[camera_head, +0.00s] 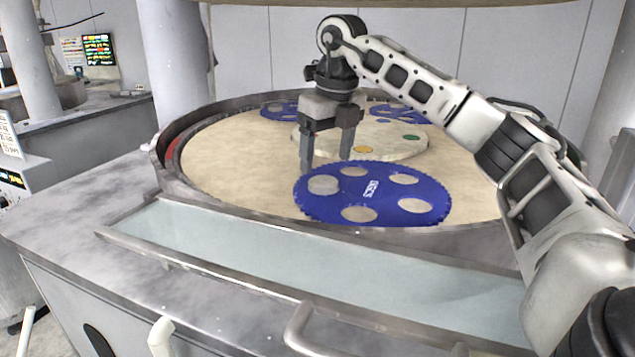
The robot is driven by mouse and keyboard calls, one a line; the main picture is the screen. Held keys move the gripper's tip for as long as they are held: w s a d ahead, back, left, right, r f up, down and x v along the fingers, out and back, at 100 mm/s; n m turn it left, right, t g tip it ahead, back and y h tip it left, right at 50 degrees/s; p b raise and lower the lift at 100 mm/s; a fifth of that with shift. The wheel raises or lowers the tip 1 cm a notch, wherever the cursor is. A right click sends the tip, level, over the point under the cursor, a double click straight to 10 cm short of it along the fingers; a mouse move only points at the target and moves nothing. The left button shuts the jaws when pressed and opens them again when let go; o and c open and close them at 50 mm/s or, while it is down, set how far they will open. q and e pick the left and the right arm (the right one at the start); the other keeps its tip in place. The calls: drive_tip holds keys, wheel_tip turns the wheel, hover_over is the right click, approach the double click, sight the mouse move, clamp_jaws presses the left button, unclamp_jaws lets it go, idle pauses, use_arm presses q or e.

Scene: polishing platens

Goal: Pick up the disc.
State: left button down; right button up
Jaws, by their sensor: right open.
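A grey disc (323,185) lies in the left hole of the blue toothed carrier (372,196) nearest me, on the round beige platen (235,160). My right gripper (326,162) points down with its two fingers apart and nothing between them. Its fingertips are just behind the disc in the picture, by the far edge of the carrier. Whether they touch the platen I cannot tell. The carrier's other holes show only the beige surface. My left gripper does not show.
Two more blue carriers (279,110) (398,113) lie at the back of the platen. A raised round centre (400,146) bears yellow and green spots. A metal rim (170,178) surrounds the platen. A pale trough (300,255) and a handle (300,325) are in front.

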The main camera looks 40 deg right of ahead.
sight(324, 181)
drive_tip(key=shift+w+a+f, duration=0.1)
drive_tip(key=shift+f, duration=1.1)
drive_tip(key=shift+w+f, duration=0.1)
drive_tip(key=shift+f, duration=1.05)
drive_tip(key=shift+c, duration=0.4)
drive_tip(key=c, duration=1)
drive_tip(key=shift+c, duration=0.2)
